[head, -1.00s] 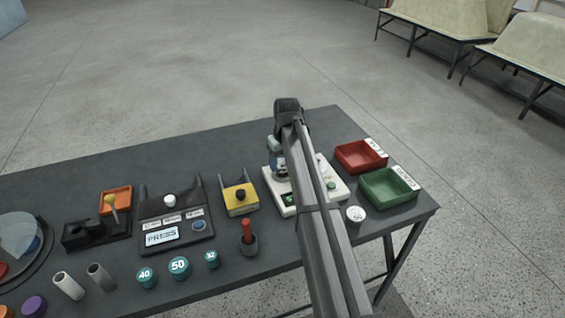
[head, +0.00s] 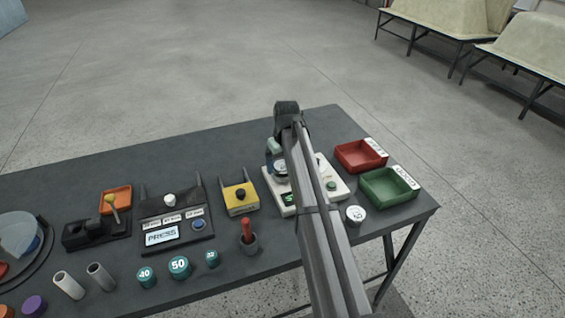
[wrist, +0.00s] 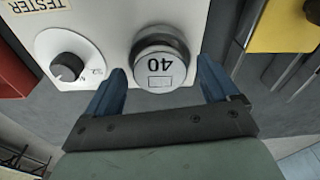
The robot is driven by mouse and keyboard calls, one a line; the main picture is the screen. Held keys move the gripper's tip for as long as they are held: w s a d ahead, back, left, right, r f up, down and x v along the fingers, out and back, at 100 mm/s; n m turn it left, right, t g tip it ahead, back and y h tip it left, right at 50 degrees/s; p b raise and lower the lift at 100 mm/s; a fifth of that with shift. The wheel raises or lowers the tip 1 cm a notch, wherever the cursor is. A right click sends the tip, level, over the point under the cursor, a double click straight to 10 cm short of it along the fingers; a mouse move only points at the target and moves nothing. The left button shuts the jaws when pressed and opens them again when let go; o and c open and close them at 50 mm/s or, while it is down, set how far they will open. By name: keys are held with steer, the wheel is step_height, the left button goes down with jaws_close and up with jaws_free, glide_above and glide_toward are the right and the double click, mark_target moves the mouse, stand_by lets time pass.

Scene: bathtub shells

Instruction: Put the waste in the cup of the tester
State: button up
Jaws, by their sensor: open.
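The white tester (head: 339,190) stands near the table's right end, partly hidden behind my arm. The wrist view shows its white top (wrist: 100,22), a TESTER label and a dark dial (wrist: 68,67). A round grey piece with a pale face marked 40 (wrist: 158,70) sits in the tester's round metal cup (wrist: 160,32). No other piece is marked as the waste. My gripper (wrist: 161,72) is open, with blue fingers on either side of the piece and a visible gap at each side. In the head view my gripper (head: 275,156) is over the tester's back left.
A red tray (head: 352,166) and a green tray (head: 378,200) lie right of the tester. A yellow device (head: 240,206) stands to its left. A white round piece (head: 356,215) is at the front.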

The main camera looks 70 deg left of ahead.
mark_target(285, 168)
step_height(285, 168, up, 12)
steer(key=d, duration=0.1)
steer(key=shift+w+d, duration=0.15)
steer(key=shift+d, duration=0.05)
stand_by(0.3)
steer(key=shift+o, duration=1.1)
steer(key=shift+w+d, duration=0.1)
steer(key=shift+w, duration=0.25)
steer(key=w+a+r+n, duration=0.2)
steer(key=w+n, duration=0.1)
steer(key=w, duration=0.3)
steer(key=w+a+r+n, duration=0.1)
steer(key=w+r+n, duration=0.2)
steer(key=w, duration=0.2)
step_height(285, 168, down, 10)
steer(key=n+h, duration=0.1)
steer(key=n, duration=0.9)
steer(key=shift+d, duration=0.3)
